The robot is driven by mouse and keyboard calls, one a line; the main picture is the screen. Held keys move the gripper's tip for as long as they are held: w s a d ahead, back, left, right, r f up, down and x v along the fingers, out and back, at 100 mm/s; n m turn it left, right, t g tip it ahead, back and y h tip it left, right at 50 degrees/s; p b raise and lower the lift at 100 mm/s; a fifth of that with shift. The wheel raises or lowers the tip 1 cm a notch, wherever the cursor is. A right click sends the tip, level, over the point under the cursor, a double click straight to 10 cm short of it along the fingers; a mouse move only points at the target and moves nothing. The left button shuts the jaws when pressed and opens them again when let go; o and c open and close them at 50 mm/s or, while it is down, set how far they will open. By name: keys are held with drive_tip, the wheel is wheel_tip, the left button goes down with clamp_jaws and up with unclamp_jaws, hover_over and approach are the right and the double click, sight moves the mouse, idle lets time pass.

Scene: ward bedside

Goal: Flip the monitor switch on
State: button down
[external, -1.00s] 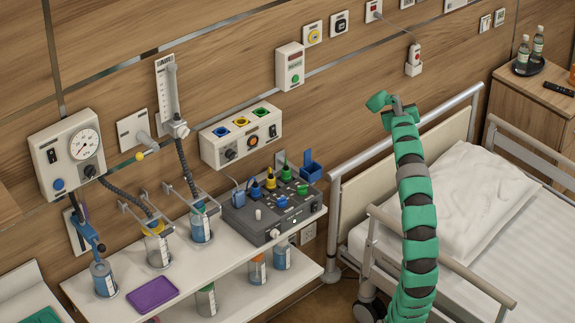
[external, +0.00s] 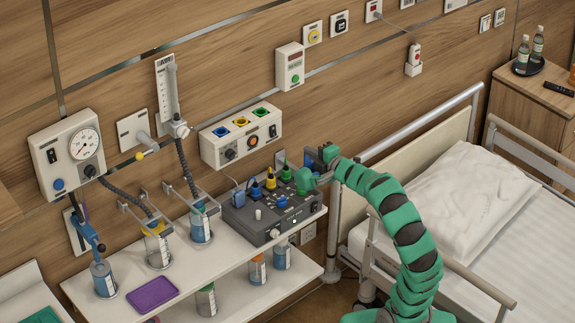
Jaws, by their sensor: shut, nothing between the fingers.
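The monitor (external: 262,228) is a dark grey box on the white shelf, with blue, yellow and green plugs on its sloped top and small controls along its front. I cannot tell which small control is its switch.
The white shelf (external: 200,262) carries several labelled jars and a purple tray (external: 153,293). A white wall panel (external: 240,135) with coloured sockets hangs above the monitor. The bed rail (external: 420,124) and bed (external: 480,200) stand to the right, beside my arm.

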drive_tip(key=shift+s+a+f, duration=0.15)
drive_tip(key=shift+s+f, duration=0.05)
drive_tip(key=shift+f, duration=0.05)
drive_tip(key=shift+w, duration=0.1)
drive_tip(key=p, duration=0.3)
approach(274, 135)
drive_tip(key=x, duration=0.7)
drive_tip(key=shift+f, duration=0.15)
drive_tip(key=shift+w+f+b, duration=0.1)
drive_tip(key=shift+b, duration=0.8)
